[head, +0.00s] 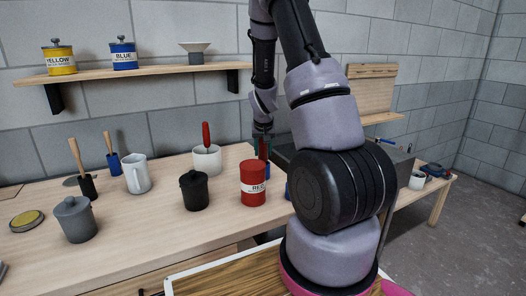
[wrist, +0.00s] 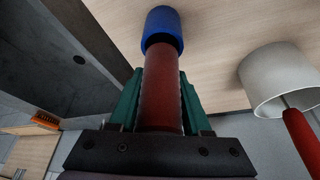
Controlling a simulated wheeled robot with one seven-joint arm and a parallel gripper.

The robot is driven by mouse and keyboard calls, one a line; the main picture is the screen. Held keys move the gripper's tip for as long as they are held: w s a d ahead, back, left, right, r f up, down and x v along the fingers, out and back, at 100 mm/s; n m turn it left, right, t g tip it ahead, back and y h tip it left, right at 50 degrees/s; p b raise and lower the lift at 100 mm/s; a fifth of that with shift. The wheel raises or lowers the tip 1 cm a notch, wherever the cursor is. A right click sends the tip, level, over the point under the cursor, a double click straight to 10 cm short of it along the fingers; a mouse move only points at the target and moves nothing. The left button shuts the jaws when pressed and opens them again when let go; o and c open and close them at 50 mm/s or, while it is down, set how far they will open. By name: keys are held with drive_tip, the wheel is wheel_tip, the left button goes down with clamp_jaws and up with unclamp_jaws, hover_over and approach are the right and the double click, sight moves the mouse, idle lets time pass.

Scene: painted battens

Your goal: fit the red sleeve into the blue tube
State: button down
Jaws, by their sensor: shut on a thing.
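The red sleeve (wrist: 161,90) is held between the green fingers of my gripper (wrist: 161,98) in the wrist view, pointing away from the camera. My gripper is shut on it. The blue tube (wrist: 163,20) stands on the wooden bench at the sleeve's far end. The sleeve's end overlaps the tube's dark near opening; I cannot tell how far inside it is, if at all. In the head view my gripper (head: 263,147) is above the bench behind the red can, with a strip of the red sleeve (head: 264,150) showing. The tube is mostly hidden there.
A white cup (head: 207,160) with a red-handled tool stands left of my gripper; it also shows in the wrist view (wrist: 275,80). A red can (head: 253,184) and a black lidded pot (head: 194,190) stand in front. A grey basin (wrist: 60,45) lies to the other side.

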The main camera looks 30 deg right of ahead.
drive_tip(key=shift+f, duration=1)
drive_tip(key=shift+c, duration=1.4)
unclamp_jaws()
drive_tip(key=v, duration=1)
drive_tip(key=shift+s+r, duration=0.2)
drive_tip(key=shift+r, duration=0.15)
drive_tip(key=shift+a, duration=0.1)
